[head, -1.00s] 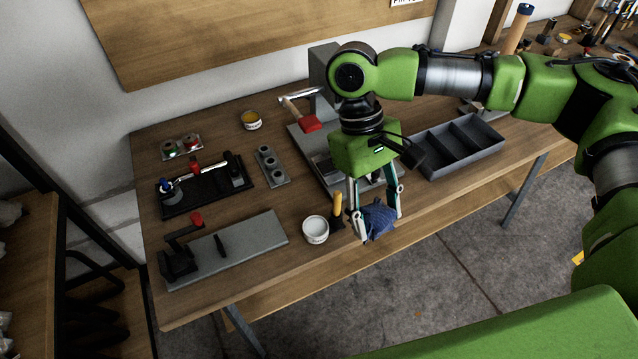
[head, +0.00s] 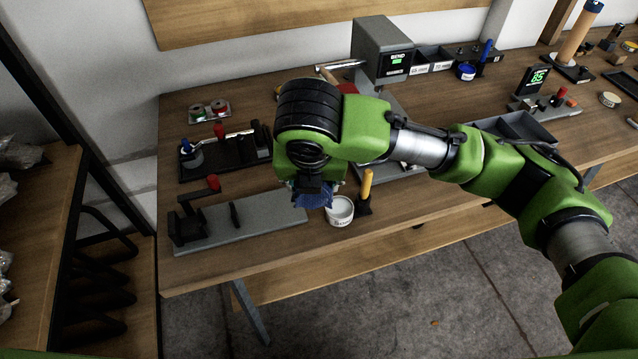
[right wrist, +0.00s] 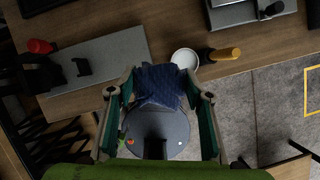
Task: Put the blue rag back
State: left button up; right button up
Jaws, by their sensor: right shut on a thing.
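The dark blue rag (head: 313,200) is crumpled and hangs below my right gripper (head: 315,187). In the right wrist view the rag (right wrist: 160,80) sits between the two fingers of the right gripper (right wrist: 160,90), which is shut on it. In the head view the rag is just left of a white tub (head: 340,212), over the front part of the workbench. Whether it touches the tub or the bench is unclear. The right arm hides most of the fingers in the head view. My left gripper is not in view.
A grey plate fixture with a red knob (head: 240,228) lies left of the rag. A yellow-handled tool (head: 366,186) stands right of the tub. A black tool tray (head: 225,155) lies farther back. A divided grey tray (head: 525,127) is at the right. The floor lies beyond the bench's front edge.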

jog(key=n, duration=0.1)
jog(key=a+n+y, duration=0.1)
jog(key=a+n, duration=0.1)
jog(key=shift+w+a+b, duration=0.15)
jog(key=shift+w+b, duration=0.1)
jog(key=shift+b, duration=0.1)
jog(key=shift+w+n, duration=0.2)
jog(key=shift+n, duration=0.1)
jog(key=w+d+f, duration=0.1)
jog(key=w+f, duration=0.2)
jog(key=w, duration=0.1)
jog(key=w+d+f+p, duration=0.1)
jog(key=w+f, duration=0.2)
jog(key=w, duration=0.1)
jog(key=w+d+f, duration=0.1)
jog(key=w+f, duration=0.2)
jog(key=w, duration=0.1)
jog(key=shift+w+d, duration=0.15)
jog(key=shift+w, duration=0.1)
jog(key=shift+w+d+f+p, duration=0.1)
jog(key=shift+w+f+p, duration=0.2)
jog(key=shift+f, duration=0.1)
jog(key=shift+f+p, duration=0.35)
jog(key=shift+f, duration=1.15)
jog(key=o, duration=1.1)
jog(key=shift+f, duration=0.15)
